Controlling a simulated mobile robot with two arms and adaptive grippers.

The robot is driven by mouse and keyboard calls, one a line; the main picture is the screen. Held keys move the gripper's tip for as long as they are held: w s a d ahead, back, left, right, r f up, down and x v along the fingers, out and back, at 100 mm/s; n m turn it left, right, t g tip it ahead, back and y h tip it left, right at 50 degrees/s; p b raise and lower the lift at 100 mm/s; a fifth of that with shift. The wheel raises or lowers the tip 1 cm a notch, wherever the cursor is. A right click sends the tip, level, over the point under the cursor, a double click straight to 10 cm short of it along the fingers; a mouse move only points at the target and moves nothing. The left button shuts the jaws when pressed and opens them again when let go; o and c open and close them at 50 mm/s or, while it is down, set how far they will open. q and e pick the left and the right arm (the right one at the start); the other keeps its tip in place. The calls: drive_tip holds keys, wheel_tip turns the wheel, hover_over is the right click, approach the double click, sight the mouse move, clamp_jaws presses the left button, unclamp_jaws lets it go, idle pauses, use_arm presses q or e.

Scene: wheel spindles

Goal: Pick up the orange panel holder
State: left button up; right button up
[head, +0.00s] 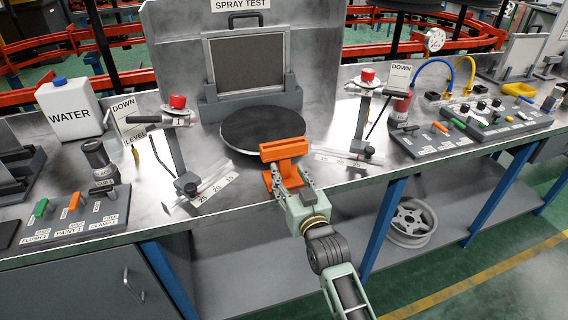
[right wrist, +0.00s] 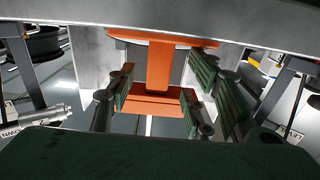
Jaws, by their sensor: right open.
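The orange panel holder (head: 283,150) stands upright on the metal bench, at the front edge of the round black turntable (head: 263,129). It has a slotted bar on top, a stem and a foot. My right gripper (head: 287,178) is open at the holder's near side, low by its stem. In the right wrist view the holder's orange stem (right wrist: 159,66) shows between the two spread fingers of the gripper (right wrist: 163,75), with gaps visible on both sides. The fingers partly cover the holder's bar there. My left gripper is not in view.
Marked scales (head: 214,187) (head: 346,159) lie left and right of the holder. A framed dark panel (head: 247,65) stands behind.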

drive_tip(key=shift+x, duration=1.4)
drive_tip(key=shift+f, duration=0.1)
clamp_jaws()
